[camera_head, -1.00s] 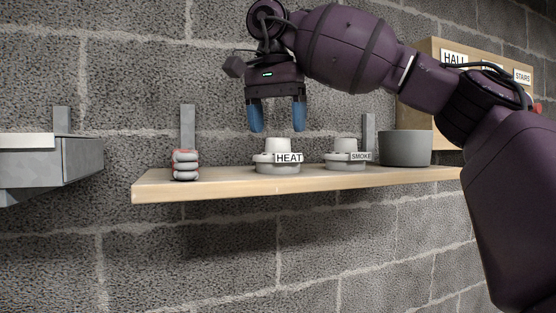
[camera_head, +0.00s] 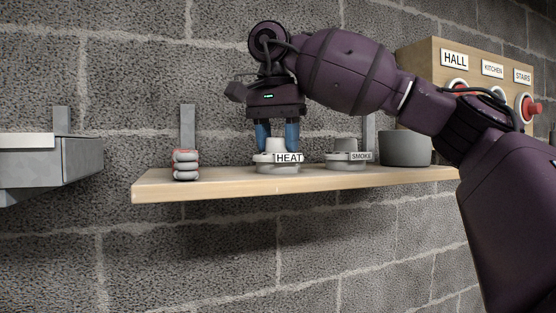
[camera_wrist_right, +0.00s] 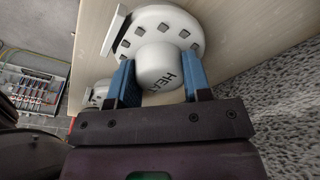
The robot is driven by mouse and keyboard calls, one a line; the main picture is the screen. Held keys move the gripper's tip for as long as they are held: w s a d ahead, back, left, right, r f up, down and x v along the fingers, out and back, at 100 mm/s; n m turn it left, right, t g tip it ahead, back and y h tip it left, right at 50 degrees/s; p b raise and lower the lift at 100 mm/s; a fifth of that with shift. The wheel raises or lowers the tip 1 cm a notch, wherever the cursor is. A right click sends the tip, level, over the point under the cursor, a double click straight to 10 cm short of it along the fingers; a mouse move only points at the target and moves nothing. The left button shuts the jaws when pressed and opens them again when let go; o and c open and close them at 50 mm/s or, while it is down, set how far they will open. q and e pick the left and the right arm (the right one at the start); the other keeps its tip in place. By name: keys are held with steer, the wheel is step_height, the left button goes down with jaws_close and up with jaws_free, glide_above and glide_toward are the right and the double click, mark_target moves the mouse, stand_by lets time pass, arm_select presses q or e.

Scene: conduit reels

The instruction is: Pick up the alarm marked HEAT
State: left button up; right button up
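The alarm marked HEAT (camera_head: 278,168) is a white round unit with a narrower raised cap, standing on the wooden shelf. In the right wrist view its cap (camera_wrist_right: 158,66) carries lettering and its wide disc has dark slots. My right gripper (camera_head: 277,136) points down from above, with its blue fingers on either side of the cap. In the right wrist view the fingers (camera_wrist_right: 160,82) appear to press on both sides of the cap. The alarm still rests on the shelf. My left gripper is not in view.
A similar alarm marked SMOKE (camera_head: 347,160) stands close to the right, then a grey bowl (camera_head: 405,149). A small red-and-grey stack (camera_head: 186,165) is to the left on the shelf (camera_head: 225,187). A wooden box with HALL, KITCHEN and STAIRS labels (camera_head: 492,69) hangs behind my right arm.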

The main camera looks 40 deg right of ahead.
steer(key=c, duration=0.3)
steer(key=shift+r, duration=0.15)
